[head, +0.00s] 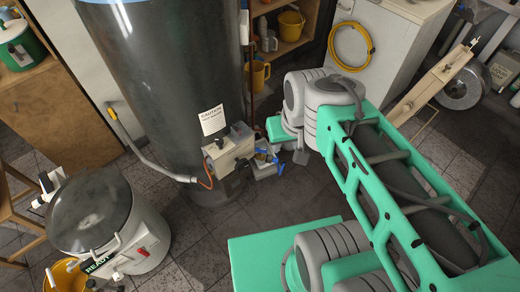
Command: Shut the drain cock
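The tall dark tank (165,80) stands left of centre. A small blue lever (279,168) shows low at its right side, beside the grey control box (230,147); it looks like the drain cock's handle. The cock's body is small and cluttered, so I cannot tell the lever's exact angle. My green and grey arm comes in from the right. What seems to be part of my gripper (301,156) shows as a small dark grey piece below the wrist, right of the lever and apart from it in the picture. Its fingers are not clear.
A grey pipe with a yellow handle (112,113) runs to the tank's left side. A lidded pot (95,215) and an orange bucket (65,275) stand at lower left. A white cabinet with a yellow hose (351,46) is behind. Tiled floor (215,235) is clear before the tank.

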